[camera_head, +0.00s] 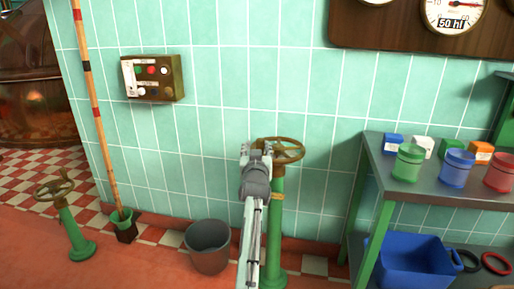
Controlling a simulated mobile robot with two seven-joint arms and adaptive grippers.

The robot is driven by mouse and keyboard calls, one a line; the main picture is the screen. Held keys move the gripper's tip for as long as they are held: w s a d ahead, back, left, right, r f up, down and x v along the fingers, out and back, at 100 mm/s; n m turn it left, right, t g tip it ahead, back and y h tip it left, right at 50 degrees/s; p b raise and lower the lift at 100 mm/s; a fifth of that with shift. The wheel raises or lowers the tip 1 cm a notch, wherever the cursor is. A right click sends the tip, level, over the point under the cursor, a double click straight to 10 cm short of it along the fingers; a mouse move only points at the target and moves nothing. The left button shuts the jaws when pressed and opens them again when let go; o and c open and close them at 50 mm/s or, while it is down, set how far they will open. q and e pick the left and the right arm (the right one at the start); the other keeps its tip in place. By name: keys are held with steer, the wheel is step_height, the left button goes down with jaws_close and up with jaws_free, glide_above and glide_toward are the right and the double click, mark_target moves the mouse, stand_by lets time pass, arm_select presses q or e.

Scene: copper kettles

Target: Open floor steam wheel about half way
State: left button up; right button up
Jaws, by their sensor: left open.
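Two brass handwheels on green floor posts are in view. One wheel (290,152) is at the centre, on a tall post (277,220) near the tiled wall. The other wheel (54,186) is at the left, on a shorter post (72,229). I see no label showing which is the steam wheel. My left gripper (257,152) is open at the left side of the centre wheel and overlaps its rim. I cannot tell whether it touches the rim. The gripper and my arm hide part of this wheel and its post. My right gripper is not in view.
A grey bucket (208,246) stands left of the centre post. A button box (152,78) and gauge board (400,22) hang on the wall. A shelf table (437,184) with jars and a blue crate (412,265) stands right. Open floor lies front left.

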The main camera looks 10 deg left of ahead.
arm_select(q)
steer(key=shift+d+r, duration=0.1)
steer(key=shift+r, duration=0.05)
steer(key=shift+r, duration=0.2)
step_height(320, 180, up, 9)
steer(key=shift+r, duration=0.2)
steer(key=shift+c, duration=0.2)
